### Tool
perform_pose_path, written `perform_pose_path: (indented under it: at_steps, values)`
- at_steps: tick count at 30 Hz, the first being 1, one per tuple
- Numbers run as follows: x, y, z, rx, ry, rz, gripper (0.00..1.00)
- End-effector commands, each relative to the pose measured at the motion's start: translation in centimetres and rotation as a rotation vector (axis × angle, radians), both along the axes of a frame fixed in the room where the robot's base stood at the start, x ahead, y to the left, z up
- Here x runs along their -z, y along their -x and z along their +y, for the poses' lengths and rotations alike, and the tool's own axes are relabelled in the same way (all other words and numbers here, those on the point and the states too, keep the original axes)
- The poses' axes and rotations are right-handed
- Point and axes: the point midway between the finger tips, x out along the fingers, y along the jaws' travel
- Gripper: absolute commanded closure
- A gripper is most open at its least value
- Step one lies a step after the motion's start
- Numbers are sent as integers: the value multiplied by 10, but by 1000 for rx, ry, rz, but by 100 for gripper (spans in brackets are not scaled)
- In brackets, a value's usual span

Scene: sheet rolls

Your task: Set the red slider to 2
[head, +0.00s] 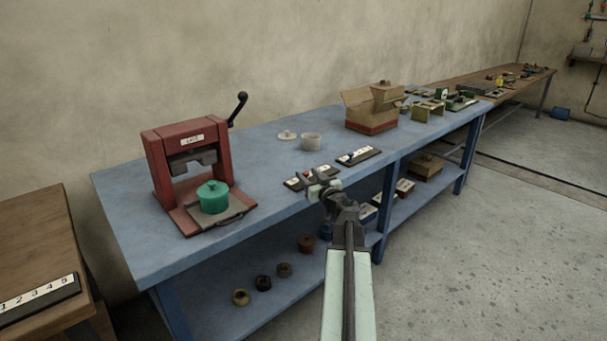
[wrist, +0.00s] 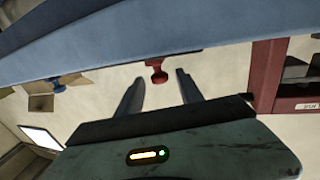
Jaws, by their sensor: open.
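The red slider (head: 306,173) is a small knob on a dark board with a white number strip (head: 296,183) near the front edge of the blue bench. Its numbers are too small to read, and my gripper covers part of the board. My gripper (head: 320,187) is open at the bench's front edge, close to this board. In the wrist view, which looks upside down, the red knob (wrist: 157,74) appears between the two open fingertips (wrist: 159,77). I cannot tell how far beyond the tips it is, and nothing is held.
A second board with a blue slider (head: 352,155) lies to the right; its blue knob also shows in the wrist view (wrist: 57,86). A red press (head: 160,165) with a green pot (head: 213,198) stands left. A cardboard box (head: 370,115) stands behind right.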

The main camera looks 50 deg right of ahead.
Motion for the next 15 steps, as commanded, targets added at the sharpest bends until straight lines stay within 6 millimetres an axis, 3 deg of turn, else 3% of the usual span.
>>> perform_pose_path:
  at_steps: [4, 11, 15]
  values:
    - [0, -21, -7, -2, 0, 0, 56]
    - [0, -22, -6, -2, 0, 0, 56]
    - [0, -22, -6, -3, 0, 0, 92]
